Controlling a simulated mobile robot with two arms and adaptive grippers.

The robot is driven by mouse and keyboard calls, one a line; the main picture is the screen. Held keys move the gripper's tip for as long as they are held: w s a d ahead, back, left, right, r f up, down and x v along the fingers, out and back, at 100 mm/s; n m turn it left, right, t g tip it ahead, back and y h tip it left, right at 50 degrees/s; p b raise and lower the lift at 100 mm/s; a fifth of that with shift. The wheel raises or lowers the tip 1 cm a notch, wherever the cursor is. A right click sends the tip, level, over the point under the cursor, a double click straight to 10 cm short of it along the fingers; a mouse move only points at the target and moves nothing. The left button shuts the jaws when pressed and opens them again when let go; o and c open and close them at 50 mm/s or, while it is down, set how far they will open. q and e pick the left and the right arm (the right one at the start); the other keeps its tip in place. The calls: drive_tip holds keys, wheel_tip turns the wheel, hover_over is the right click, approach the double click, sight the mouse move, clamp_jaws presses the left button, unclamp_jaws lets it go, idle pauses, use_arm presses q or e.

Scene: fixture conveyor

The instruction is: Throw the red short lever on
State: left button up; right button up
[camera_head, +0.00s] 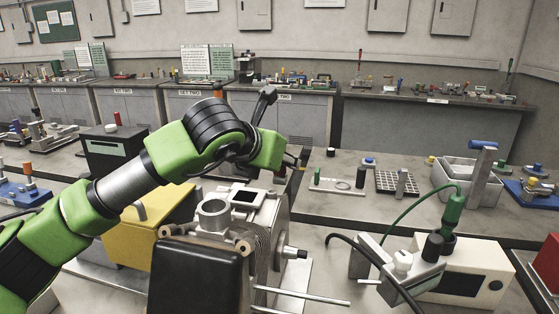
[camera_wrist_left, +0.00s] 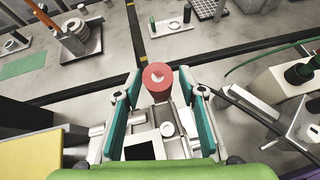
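A round red knob (camera_wrist_left: 157,80), which looks like the top of the red short lever, is in the middle of the left wrist view. My left gripper (camera_wrist_left: 157,92) has its two teal fingers apart, one on each side of the knob. Gaps show between the knob and both fingers; I cannot tell how far it lies below the tips. Beneath is a grey machine body (camera_head: 268,220) with a square black opening on top. In the head view my green left arm reaches over this machine and I cannot make out the lever there. My right gripper is not in view.
A yellow box (camera_head: 150,237) stands left of the machine, and a cream box (camera_head: 465,273) with a green plug and cables stands right. Behind are a black perforated tray (camera_head: 397,182) and a white bin (camera_head: 455,172). Some bare table shows between them.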

use_arm(q)
drive_tip(key=v, duration=1.2)
drive_tip(key=shift+f, duration=0.1)
drive_tip(key=shift+c, duration=0.4)
